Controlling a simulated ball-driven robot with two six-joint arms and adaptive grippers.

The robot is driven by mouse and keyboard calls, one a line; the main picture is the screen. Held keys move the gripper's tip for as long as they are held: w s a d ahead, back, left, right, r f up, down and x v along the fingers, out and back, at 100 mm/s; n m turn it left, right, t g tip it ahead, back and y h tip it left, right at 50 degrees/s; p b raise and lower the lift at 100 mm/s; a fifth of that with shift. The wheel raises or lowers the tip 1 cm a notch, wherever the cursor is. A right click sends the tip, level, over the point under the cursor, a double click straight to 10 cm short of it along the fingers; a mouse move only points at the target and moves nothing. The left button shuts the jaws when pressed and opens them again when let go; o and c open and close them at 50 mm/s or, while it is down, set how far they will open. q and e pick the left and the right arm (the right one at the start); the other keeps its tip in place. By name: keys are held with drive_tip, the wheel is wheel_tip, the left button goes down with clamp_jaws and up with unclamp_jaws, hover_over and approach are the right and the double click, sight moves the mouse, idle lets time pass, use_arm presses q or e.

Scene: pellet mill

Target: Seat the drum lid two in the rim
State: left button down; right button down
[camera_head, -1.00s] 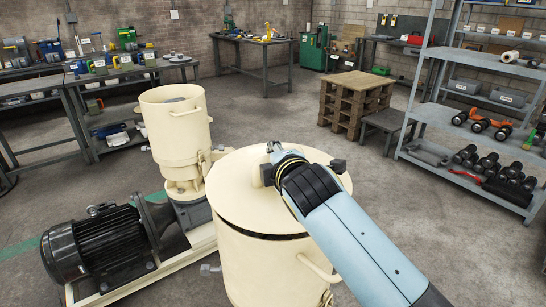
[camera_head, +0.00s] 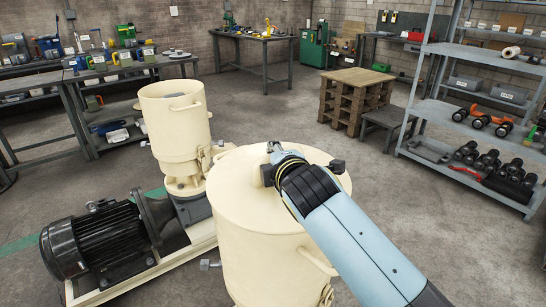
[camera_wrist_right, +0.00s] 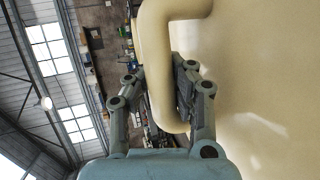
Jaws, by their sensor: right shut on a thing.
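The cream drum lid (camera_head: 235,195) lies on top of the cream drum (camera_head: 255,265) in the head view. It looks level, with no dark gap showing along the visible front edge; the right side of the rim is hidden behind my arm. My right gripper (camera_head: 272,160) is at the lid's bar handle. In the right wrist view the handle (camera_wrist_right: 155,65) passes between the fingers of the gripper (camera_wrist_right: 160,95), which is shut on it, with the lid's face (camera_wrist_right: 255,80) beside it. My left gripper is not in view.
The cream mill hopper (camera_head: 177,125) and black motor (camera_head: 95,240) stand close to the drum's left. A wooden pallet stack (camera_head: 355,100) and grey shelving (camera_head: 480,115) stand behind and to the right. Floor (camera_head: 445,240) right of the drum is clear.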

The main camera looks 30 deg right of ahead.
drive_tip(key=shift+w+f, duration=0.1)
drive_tip(key=shift+f, duration=0.05)
idle(0.8)
drive_tip(key=shift+f+p, duration=0.1)
drive_tip(key=shift+p, duration=0.4)
drive_tip(key=c, duration=1.2)
unclamp_jaws()
drive_tip(key=shift+f, duration=0.1)
drive_tip(key=shift+o, duration=0.8)
drive_tip(key=shift+f, duration=0.25)
drive_tip(key=o, duration=0.5)
